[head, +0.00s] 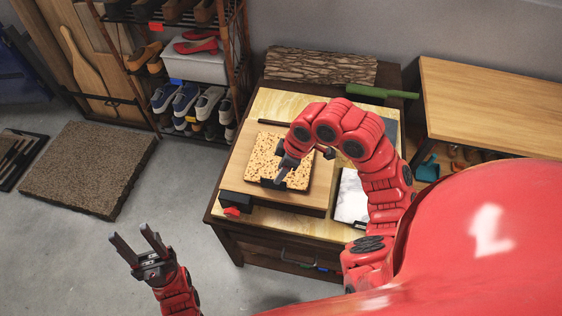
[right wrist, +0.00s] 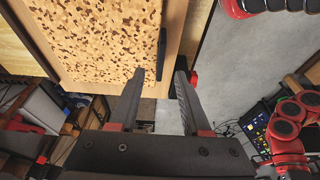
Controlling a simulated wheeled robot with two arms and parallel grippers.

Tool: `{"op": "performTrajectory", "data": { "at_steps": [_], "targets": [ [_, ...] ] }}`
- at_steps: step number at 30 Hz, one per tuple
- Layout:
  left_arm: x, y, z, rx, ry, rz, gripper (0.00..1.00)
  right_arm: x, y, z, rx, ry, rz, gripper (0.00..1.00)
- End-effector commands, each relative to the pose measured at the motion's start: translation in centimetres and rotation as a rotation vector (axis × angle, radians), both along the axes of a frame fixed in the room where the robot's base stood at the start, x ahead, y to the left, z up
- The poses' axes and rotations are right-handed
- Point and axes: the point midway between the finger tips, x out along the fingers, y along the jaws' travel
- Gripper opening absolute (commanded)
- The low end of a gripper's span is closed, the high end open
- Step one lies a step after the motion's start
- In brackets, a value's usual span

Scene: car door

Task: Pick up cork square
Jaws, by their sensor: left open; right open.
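The cork square (head: 263,157) is a tan, dark-speckled sheet lying flat on a pale wooden board (head: 252,193) on the side table. My right gripper (head: 283,172) is open and empty over its near edge in the head view, and my right arm hides part of the sheet. In the right wrist view the cork square (right wrist: 95,38) fills the upper left. The right fingertips (right wrist: 160,74) point at its edge, near a small black bar (right wrist: 162,52); contact cannot be told. My left gripper (head: 138,244) is open and empty above the floor.
The table also holds a bark slab (head: 320,66), a green bottle (head: 372,91), a white marble piece (head: 351,199) and a black block (head: 235,201). A shoe rack (head: 183,60) stands behind left, a wooden bench (head: 495,100) at right.

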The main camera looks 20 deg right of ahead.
Motion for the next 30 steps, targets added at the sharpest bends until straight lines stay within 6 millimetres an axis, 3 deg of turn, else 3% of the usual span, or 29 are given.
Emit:
{"op": "performTrajectory", "data": {
  "at_steps": [5, 18, 26, 30],
  "targets": [
    [0.0, 0.0, -0.3, 0.000, 0.000, 0.000, 0.50, 0.2, 0.5, -1.6, 0.001, 0.002, 0.000, 0.47],
    [0.0, 0.0, 1.1, 0.000, 0.000, 0.000, 0.50, 1.1, 1.9, -6.1, -0.001, 0.003, 0.001, 0.47],
    [0.0, 0.0, 1.0, 0.000, 0.000, 0.000, 0.50, 1.2, 2.0, -6.4, 0.000, -0.002, 0.000, 0.47],
    [0.0, 0.0, 1.0, 0.000, 0.000, 0.000, 0.50, 1.2, 2.0, -6.4, 0.000, -0.002, 0.001, 0.26]
  ]
}}
